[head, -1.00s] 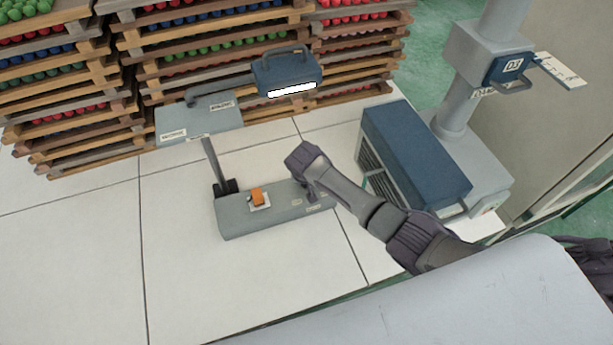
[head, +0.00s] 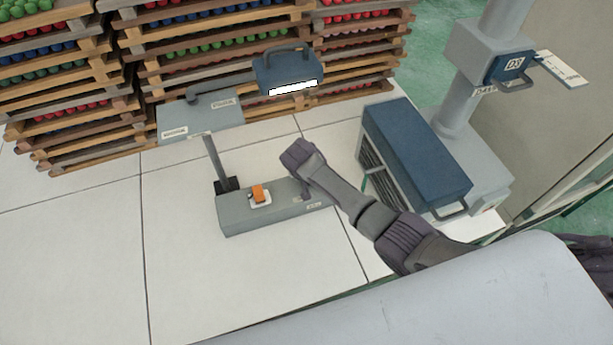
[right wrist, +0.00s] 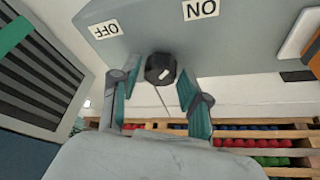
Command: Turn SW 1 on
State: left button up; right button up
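A black round knob (right wrist: 160,69) with a white mark sits on the grey lamp base, between an OFF label (right wrist: 105,30) and an ON label (right wrist: 201,9). In the head view the knob is hidden behind my right arm at the right end of the grey base (head: 240,220). My right gripper (right wrist: 154,80) is open, its two teal-padded fingers apart on either side of the knob, with gaps visible. In the head view my right gripper (head: 306,188) hangs over that end of the base. An orange rocker switch (head: 258,193) sits further left.
A lamp head (head: 287,72) with a lit strip hangs above the base on a post. A blue-topped louvred box (head: 415,150) stands close right of my right arm. Stacked wooden trays (head: 75,130) of coloured balls stand behind. The white table is clear in front and left.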

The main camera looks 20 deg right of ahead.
jog(key=shift+o, duration=0.5)
jog(key=v, duration=1.2)
jog(key=shift+f, duration=0.1)
